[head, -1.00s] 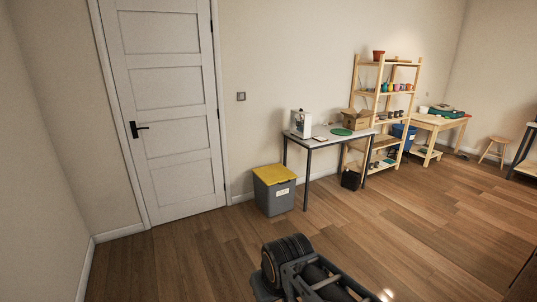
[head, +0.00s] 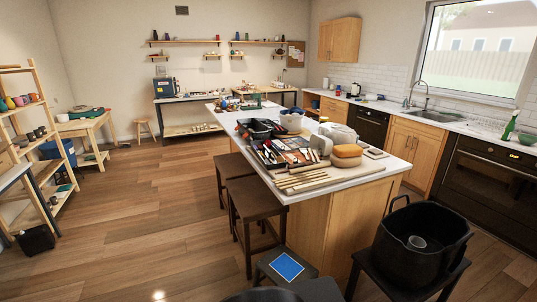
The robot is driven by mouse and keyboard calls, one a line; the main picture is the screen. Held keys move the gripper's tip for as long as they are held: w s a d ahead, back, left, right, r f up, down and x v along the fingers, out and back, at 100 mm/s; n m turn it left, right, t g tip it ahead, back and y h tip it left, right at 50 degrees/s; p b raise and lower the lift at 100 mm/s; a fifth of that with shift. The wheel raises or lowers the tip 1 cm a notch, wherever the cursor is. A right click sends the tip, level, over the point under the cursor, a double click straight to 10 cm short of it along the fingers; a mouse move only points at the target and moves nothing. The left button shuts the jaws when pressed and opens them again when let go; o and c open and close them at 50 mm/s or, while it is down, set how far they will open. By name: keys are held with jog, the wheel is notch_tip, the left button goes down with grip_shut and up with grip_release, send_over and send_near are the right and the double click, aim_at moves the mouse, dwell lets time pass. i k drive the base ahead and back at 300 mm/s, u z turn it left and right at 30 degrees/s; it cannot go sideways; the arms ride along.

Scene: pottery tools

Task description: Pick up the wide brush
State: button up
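I cannot make out the wide brush for certain in the head view. A kitchen island (head: 368,171) stands in the middle with many pottery tools on its white top. A dark tray (head: 262,153) near its left edge holds several slim tools, some with red and white handles, too small to tell apart. Several light wooden sticks (head: 305,182) lie at the near edge.
Dark stools (head: 256,200) stand along the island's left side. A large black bucket (head: 402,235) sits on a stool at the lower right. Open wooden floor (head: 135,200) lies to the left. A counter with a sink (head: 432,116) runs along the right wall.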

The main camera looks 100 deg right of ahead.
aim_at(303, 150)
jog(key=z, duration=1.35)
jog(key=i, duration=2.05)
jog(key=z, duration=3.5)
jog(key=i, duration=1.65)
